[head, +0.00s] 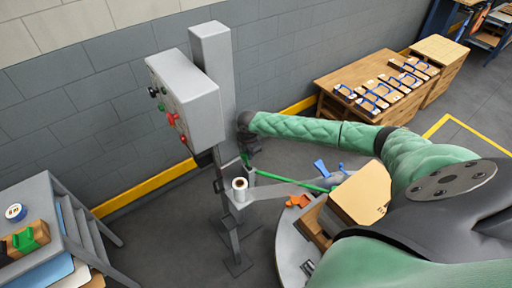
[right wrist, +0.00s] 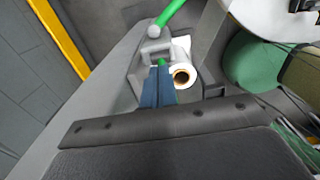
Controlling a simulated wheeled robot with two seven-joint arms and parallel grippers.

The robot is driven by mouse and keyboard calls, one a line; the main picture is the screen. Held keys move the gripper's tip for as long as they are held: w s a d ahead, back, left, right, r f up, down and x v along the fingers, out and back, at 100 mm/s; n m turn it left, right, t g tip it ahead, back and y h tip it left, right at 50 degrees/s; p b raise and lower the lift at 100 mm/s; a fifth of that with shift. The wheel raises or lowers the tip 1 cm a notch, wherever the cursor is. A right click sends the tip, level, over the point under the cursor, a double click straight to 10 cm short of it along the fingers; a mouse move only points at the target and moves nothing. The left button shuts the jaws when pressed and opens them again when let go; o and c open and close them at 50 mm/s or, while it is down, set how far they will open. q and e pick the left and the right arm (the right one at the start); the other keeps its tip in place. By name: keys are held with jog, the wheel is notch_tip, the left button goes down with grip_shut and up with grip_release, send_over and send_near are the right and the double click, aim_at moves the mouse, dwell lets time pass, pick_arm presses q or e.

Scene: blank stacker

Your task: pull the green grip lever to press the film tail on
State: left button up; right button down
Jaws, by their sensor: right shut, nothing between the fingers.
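The wrapper is a grey machine with a control box (head: 187,98) on a post. A white film roll (head: 240,184) stands upright on its arm; it also shows in the right wrist view (right wrist: 181,75). A long green bar (head: 298,181) runs right from beside the roll; its end shows in the right wrist view (right wrist: 174,12). A short green piece (head: 246,160) is beside the roll. My right gripper (right wrist: 159,70) is shut and empty beside the roll, its fingertips close to the green piece. I cannot tell whether they touch. The film tail is not distinguishable. My left gripper is not in view.
A round grey turntable (head: 289,253) with cartons (head: 362,192) is at lower centre right. A wooden table (head: 334,105) with several blue-handled blocks stands at the back. A grey stand (head: 41,195) with a blue-white tape roll (head: 15,211) is at left. Floor between is clear.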

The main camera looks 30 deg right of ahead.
dwell(0.4)
jog(key=d, duration=0.7)
jog(key=shift+w+r, duration=0.2)
jog(key=shift+w, duration=0.05)
dwell(0.4)
dwell(0.4)
